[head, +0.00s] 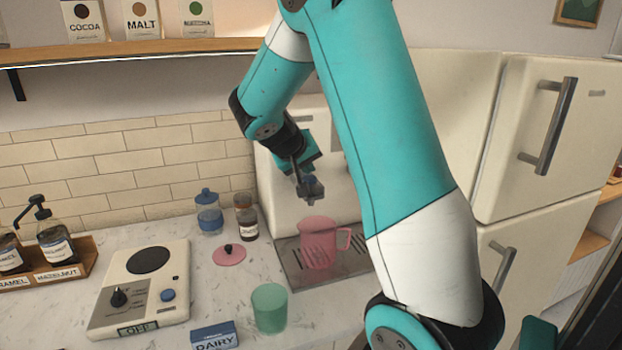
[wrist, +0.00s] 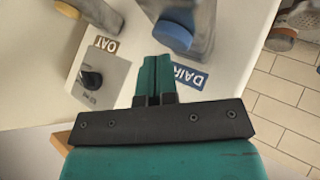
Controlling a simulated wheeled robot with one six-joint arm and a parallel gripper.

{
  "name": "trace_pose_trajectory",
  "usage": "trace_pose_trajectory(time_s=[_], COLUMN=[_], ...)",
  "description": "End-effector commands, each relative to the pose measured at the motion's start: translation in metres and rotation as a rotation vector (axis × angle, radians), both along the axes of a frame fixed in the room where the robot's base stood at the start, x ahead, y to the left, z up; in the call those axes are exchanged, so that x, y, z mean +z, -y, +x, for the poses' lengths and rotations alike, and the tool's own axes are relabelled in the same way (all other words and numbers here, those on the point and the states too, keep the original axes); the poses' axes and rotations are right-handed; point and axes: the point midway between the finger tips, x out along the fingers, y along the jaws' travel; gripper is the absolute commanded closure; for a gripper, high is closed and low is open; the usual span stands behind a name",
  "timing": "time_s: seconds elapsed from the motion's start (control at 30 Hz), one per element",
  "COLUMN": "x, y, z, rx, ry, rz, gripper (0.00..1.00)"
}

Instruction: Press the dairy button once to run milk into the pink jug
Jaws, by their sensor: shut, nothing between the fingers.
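The pink jug (head: 317,243) stands upright on the drip tray (head: 356,262), in front of the cream dispenser (head: 283,203). In the wrist view, the round blue dairy button (wrist: 173,37) sits on the end of a grey part of the dispenser, beside a blue DAIRY label (wrist: 187,77). My gripper (wrist: 155,62) is shut and empty. Its fingertips are below the button in the wrist view, close to the label; I cannot tell whether they touch the panel. In the head view my gripper is above the jug, against the dispenser's front, and its tips are hard to make out.
In the wrist view, an OAT label (wrist: 106,44) and a black knob (wrist: 92,79) are left of my fingers. On the counter are a green cup (head: 269,308), a blue DAIRY box (head: 214,336), a pink lid (head: 229,255) and a hot plate (head: 145,285). A fridge (head: 550,150) stands right.

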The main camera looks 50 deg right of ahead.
Motion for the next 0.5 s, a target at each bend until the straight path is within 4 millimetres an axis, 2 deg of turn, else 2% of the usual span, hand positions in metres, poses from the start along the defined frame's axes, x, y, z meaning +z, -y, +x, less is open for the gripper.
trace_pose_trajectory(time_s=[0.5], x=[-0.0048], y=[0.0], z=[-0.0001], rx=[0.0], ry=[0.0], rz=[0.0], gripper=[1.0])
